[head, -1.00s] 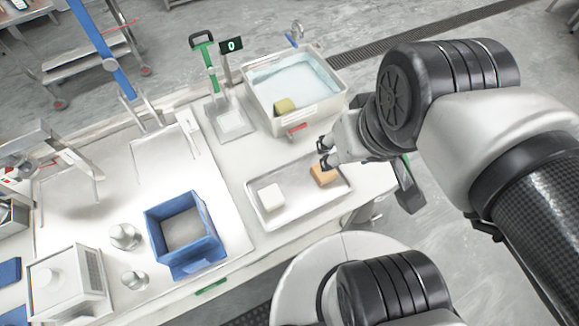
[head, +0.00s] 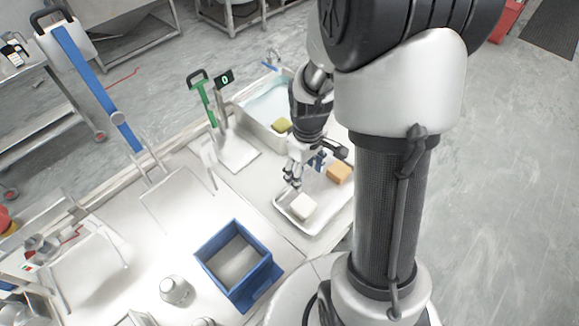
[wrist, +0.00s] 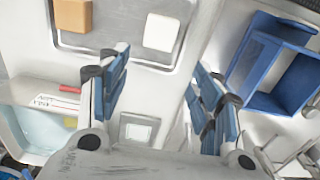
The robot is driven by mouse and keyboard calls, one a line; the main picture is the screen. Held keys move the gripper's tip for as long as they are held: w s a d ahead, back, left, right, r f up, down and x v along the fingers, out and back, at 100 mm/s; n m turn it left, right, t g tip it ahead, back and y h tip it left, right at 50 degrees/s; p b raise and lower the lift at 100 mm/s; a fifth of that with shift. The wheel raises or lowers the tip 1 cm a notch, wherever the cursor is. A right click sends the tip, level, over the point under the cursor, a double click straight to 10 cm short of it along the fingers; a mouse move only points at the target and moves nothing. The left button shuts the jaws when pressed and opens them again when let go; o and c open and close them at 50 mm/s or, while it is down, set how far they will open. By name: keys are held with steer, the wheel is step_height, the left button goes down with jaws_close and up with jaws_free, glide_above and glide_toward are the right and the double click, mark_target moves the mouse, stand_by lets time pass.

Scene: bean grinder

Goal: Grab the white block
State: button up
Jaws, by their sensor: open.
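The white block (head: 302,206) lies on the metal tray (head: 322,208), near its left end in the head view. An orange block (head: 339,172) lies on the same tray, farther right. My gripper (head: 293,182) is open and empty above the tray, close to the white block. In the wrist view the white block (wrist: 160,32) shows at the top, beyond the open fingertips (wrist: 161,78) and not between them. The orange block (wrist: 73,15) shows at the top left there. My arm hides part of the tray's right side in the head view.
A blue bin (head: 255,284) stands left of the tray. A tub of water (head: 258,126) with a yellow-green sponge (head: 281,125) stands behind it. A scale (head: 237,154) and a green-handled tool (head: 204,100) are near the tub. A metal flask (head: 174,289) stands at the front left.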

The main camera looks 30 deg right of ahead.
mark_target(302, 203)
step_height(302, 203, down, 18)
steer(key=b, duration=0.6)
steer(key=shift+r, duration=0.1)
steer(key=shift+c, duration=0.3)
steer(key=c, duration=0.7)
steer(key=shift+c, duration=0.2)
